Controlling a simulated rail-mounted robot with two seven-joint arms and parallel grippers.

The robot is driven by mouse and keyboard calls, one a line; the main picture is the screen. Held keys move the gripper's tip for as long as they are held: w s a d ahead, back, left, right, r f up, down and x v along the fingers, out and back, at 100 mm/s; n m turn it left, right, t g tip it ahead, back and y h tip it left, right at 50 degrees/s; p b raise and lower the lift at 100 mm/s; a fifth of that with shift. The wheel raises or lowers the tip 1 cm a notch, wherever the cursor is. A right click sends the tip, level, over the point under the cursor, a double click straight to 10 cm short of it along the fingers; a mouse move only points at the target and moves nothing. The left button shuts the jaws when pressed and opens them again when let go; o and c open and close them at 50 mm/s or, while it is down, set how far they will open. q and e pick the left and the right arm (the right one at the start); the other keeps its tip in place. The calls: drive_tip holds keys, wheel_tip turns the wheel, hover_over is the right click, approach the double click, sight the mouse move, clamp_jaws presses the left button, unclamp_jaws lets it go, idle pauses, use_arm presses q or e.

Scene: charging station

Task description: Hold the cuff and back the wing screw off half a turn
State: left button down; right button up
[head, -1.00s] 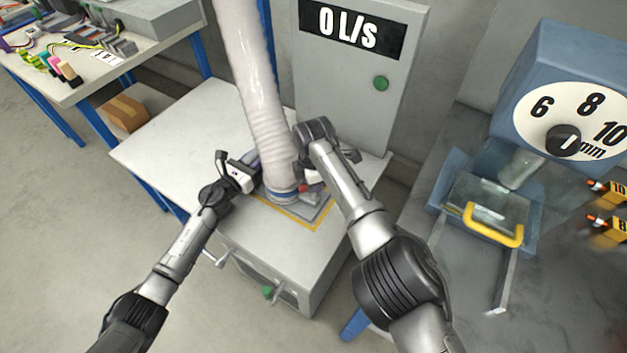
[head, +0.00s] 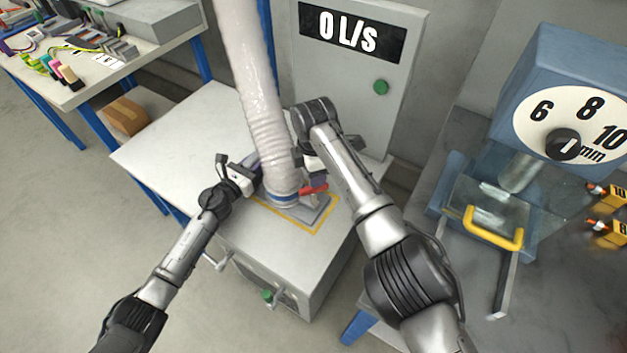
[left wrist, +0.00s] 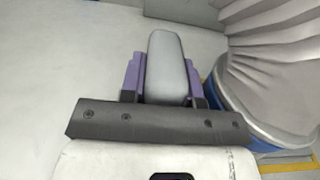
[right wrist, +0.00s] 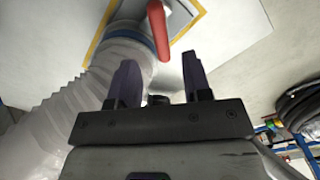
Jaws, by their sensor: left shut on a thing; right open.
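The ribbed white hose (head: 262,110) ends in a blue cuff (head: 285,198) on a plate on the white bench. My left gripper (head: 254,170) is beside the cuff, shut on a grey rounded grip (left wrist: 166,65) that stands between its purple fingers; the blue cuff (left wrist: 265,120) is right of it in the left wrist view. The red wing screw (head: 314,189) is on the cuff's right side. My right gripper (right wrist: 160,75) is open, its fingertips apart with the wing screw (right wrist: 158,30) ahead of them; in the head view its arm hides most of the fingers.
A yellow outline (head: 322,226) surrounds the plate on the bench. Behind stands a grey cabinet (head: 345,95) with a display reading 0 L/s and a green button. A blue gauge machine (head: 570,80) stands to the right. The bench's left part (head: 175,150) is clear.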

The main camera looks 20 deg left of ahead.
wheel_tip(320, 180, up, 6)
drive_tip(key=shift+r, duration=0.2)
idle(0.4)
use_arm(q)
drive_tip(key=c, duration=0.8)
unclamp_jaws()
